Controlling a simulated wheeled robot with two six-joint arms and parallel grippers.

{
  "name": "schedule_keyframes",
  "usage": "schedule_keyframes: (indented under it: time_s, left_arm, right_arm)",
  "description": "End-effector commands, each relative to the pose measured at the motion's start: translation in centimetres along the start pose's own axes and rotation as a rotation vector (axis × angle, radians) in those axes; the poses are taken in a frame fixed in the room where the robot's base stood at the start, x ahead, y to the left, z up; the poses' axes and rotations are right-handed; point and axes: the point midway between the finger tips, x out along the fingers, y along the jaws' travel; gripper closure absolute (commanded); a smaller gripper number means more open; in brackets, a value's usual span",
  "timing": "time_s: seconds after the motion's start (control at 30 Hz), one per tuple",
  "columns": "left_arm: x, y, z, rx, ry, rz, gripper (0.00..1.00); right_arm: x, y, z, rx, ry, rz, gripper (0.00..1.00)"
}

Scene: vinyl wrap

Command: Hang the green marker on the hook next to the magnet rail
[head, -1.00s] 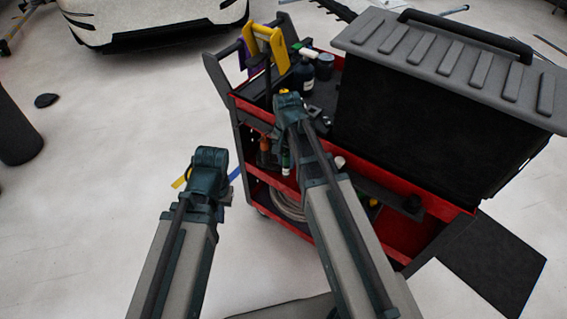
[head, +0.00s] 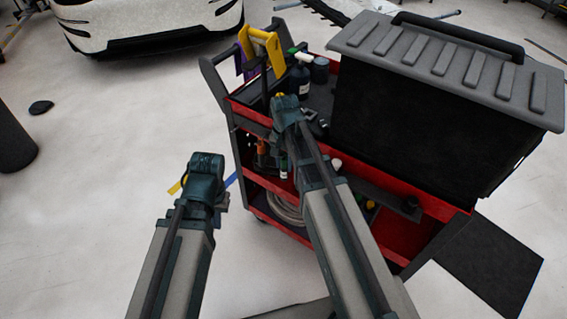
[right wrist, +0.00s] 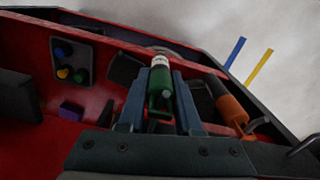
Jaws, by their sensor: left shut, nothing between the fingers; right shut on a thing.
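The green marker (right wrist: 160,92), with a white band at its upper end, lies between the fingers of my right gripper (right wrist: 158,106) in the right wrist view. That gripper is shut on it, over the red cart. The marker also shows small in the head view (head: 284,166), beside my right arm. My left gripper (head: 222,198) is low at the left, apart from the cart, shut and empty; its fingertips are mostly hidden. A grey hook-like piece (right wrist: 257,124) shows right of an orange-handled tool. I cannot clearly identify the magnet rail.
The orange-handled tool (right wrist: 230,106) is close right of the right gripper. A panel with coloured knobs (right wrist: 72,60) is at the left. The red cart (head: 440,207) carries a large black case (head: 420,135), bottles (head: 300,78) and a yellow tool (head: 268,45). Floor left of the cart is open.

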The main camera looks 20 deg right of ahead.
Motion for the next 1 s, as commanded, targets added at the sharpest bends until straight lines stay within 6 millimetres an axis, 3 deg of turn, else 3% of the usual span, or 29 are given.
schedule_keyframes:
  time_s: [0.03,0.1,0.13,0.3,0.73,1.0]
  left_arm:
    - [0.1,0.0,0.0,0.0,0.0,0.0,1.0]
    - [0.1,0.0,0.0,0.0,0.0,0.0,1.0]
    - [0.1,0.0,0.0,0.0,0.0,0.0,1.0]
    - [0.1,0.0,0.0,0.0,0.0,0.0,1.0]
    - [-0.4,0.0,0.0,0.0,0.0,0.0,1.0]
    - [-2.9,-0.3,0.2,0.0,0.0,0.0,1.0]
  right_arm:
    - [0.1,0.1,-1.4,0.009,0.018,0.002,1.0]
    - [0.1,0.1,-1.4,0.009,0.018,0.002,1.0]
    - [0.1,0.0,-1.4,0.009,0.018,0.002,0.61]
    - [0.1,0.0,-1.5,0.008,0.018,0.002,0.32]
    - [-0.4,-0.1,-1.6,0.007,0.018,0.001,0.32]
    - [-3.0,-0.2,-1.5,0.006,0.017,0.001,0.32]
